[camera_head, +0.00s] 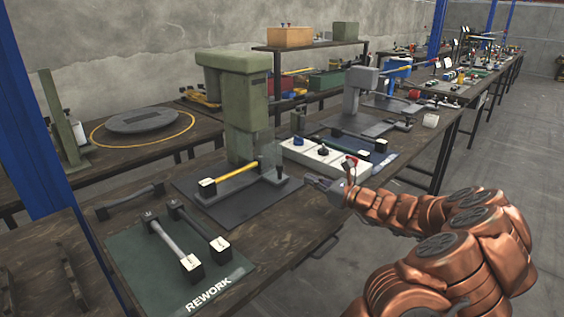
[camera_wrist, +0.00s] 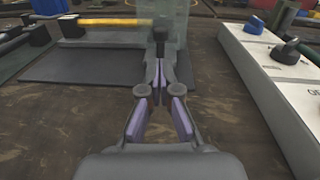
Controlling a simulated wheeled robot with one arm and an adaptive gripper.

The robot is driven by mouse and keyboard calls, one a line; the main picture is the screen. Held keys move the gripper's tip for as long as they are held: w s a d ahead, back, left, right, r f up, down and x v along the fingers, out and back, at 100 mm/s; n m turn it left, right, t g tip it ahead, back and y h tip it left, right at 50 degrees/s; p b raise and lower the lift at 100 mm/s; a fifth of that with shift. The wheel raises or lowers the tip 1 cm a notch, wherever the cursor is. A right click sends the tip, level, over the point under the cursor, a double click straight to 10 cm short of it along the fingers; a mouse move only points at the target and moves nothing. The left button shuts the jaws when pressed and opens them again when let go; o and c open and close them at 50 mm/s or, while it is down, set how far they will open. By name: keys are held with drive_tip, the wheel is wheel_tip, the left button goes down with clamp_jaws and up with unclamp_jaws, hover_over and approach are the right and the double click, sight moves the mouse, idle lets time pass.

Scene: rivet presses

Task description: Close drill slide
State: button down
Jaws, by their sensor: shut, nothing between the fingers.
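The green press (camera_head: 235,105) stands on a dark mat (camera_head: 215,210) at the middle of the table. A pale see-through panel (camera_head: 268,158) stands at its right side and also shows in the wrist view (camera_wrist: 120,48). I cannot tell for sure which part is the drill slide. A black knob (camera_wrist: 159,34) on a short post shows in front of the panel. My gripper (camera_head: 312,182) is to the right of the press, low over the table. In the wrist view my gripper (camera_wrist: 160,82) is shut and empty, its tips pointing at the post; contact is unclear.
A white control box (camera_head: 322,157) with knobs and a red button lies behind my gripper, and close on its right in the wrist view (camera_wrist: 262,70). A yellow-sleeved bar (camera_head: 236,176) lies before the press. A green REWORK mat (camera_head: 160,285) holds dark-ended bars at front left.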

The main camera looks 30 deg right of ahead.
drive_tip(key=d, duration=0.1)
drive_tip(key=d+m+h, duration=0.1)
drive_tip(key=d, duration=0.1)
drive_tip(key=shift+s+f+t, duration=0.1)
drive_tip(key=shift+f+t, duration=0.2)
drive_tip(key=shift+f, duration=0.1)
drive_tip(key=shift+w, duration=0.25)
drive_tip(key=x, duration=1.3)
drive_tip(key=shift+w+a, duration=0.15)
drive_tip(key=shift+w, duration=0.15)
